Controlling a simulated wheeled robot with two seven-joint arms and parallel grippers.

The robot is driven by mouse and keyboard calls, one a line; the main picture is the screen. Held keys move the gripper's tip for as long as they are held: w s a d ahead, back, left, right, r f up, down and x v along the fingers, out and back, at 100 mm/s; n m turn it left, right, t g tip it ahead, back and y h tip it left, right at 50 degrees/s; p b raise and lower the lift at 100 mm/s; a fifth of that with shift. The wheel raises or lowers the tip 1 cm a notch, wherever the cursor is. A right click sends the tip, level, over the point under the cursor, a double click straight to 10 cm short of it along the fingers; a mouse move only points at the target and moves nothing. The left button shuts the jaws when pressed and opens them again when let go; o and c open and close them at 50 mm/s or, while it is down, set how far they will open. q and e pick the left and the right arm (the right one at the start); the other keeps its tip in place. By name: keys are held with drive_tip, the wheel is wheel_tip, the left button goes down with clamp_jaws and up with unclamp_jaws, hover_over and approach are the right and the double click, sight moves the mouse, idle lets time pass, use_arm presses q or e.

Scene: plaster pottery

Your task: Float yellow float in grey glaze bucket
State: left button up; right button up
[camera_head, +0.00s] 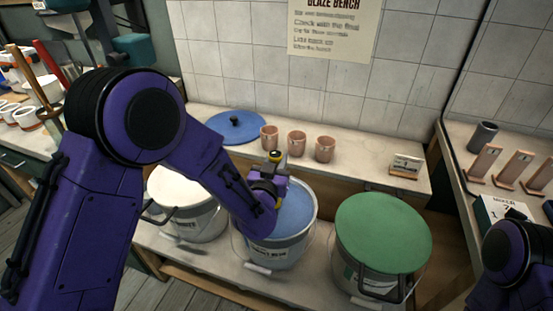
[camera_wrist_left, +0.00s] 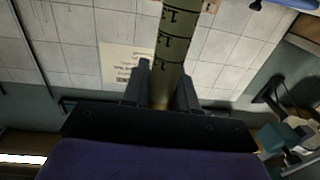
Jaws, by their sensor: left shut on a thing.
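My left gripper (camera_head: 268,178) is over the middle bucket (camera_head: 272,252), which has an open top and blue-grey contents (camera_head: 294,213). It is shut on the yellow float, whose dark-and-yellow tip (camera_head: 275,156) shows above the fingers. In the left wrist view the float (camera_wrist_left: 176,45) is an olive-yellow cylinder with dark scale marks, between the fingers (camera_wrist_left: 163,88). The float's lower part is hidden by my arm, so I cannot tell whether it touches the contents. No bucket looks plainly grey inside; the labels are too small to read surely. My right gripper is out of view.
A bucket with a white top (camera_head: 182,187) stands left, and one with a green top (camera_head: 383,232) stands right. On the shelf behind are a blue lid (camera_head: 234,127), several small pink cups (camera_head: 297,143) and a card (camera_head: 405,166). The right-hand counter holds tiles (camera_head: 484,162) and a grey cup (camera_head: 482,137).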

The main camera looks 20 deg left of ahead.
use_arm(q)
drive_tip(key=shift+f+b, duration=2.9)
drive_tip(key=shift+f, duration=1.1)
